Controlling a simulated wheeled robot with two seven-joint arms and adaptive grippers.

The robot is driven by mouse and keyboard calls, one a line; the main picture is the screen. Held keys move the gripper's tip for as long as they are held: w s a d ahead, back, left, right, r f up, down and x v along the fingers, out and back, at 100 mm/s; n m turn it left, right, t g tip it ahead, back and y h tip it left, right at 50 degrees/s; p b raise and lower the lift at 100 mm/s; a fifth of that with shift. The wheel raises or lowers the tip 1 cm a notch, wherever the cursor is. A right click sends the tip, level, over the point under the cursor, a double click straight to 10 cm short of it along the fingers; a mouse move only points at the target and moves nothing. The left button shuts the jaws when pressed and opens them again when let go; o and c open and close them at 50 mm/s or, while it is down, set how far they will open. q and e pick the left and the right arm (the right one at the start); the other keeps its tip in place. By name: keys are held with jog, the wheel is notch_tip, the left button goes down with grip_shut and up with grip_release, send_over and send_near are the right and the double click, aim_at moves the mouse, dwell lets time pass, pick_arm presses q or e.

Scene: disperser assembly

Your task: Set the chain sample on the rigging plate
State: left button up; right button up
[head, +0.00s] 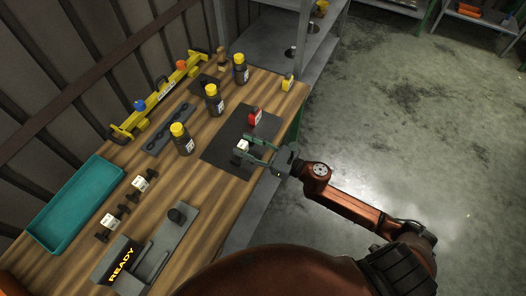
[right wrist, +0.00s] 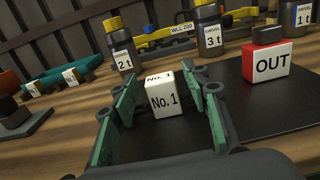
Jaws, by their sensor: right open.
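A white block marked "No.1" (right wrist: 162,100), with dark pieces at its sides, appears to be a chain sample. In the head view this white block (head: 242,146) is at a flat dark plate (head: 222,157), perhaps the rigging plate. My right gripper (head: 249,147) is open, with its green-padded fingers on either side of the block. In the right wrist view a gap shows between the fingers (right wrist: 158,82) and the block. Two similar white-tagged dark pieces (head: 140,184) (head: 108,221) lie on the bench's left part. My left gripper is not in view.
A red "OUT" block (head: 255,117) stands on the dark plate near the gripper. Several yellow-capped bottles (head: 183,140) stand left and behind. A yellow beam (head: 160,96), teal tray (head: 77,205) and "READY" stand (head: 121,266) occupy the bench's left side. Open floor lies right.

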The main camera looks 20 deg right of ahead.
jog(key=v, duration=1)
jog(key=shift+s+d, duration=0.25)
jog(key=shift+s, duration=0.05)
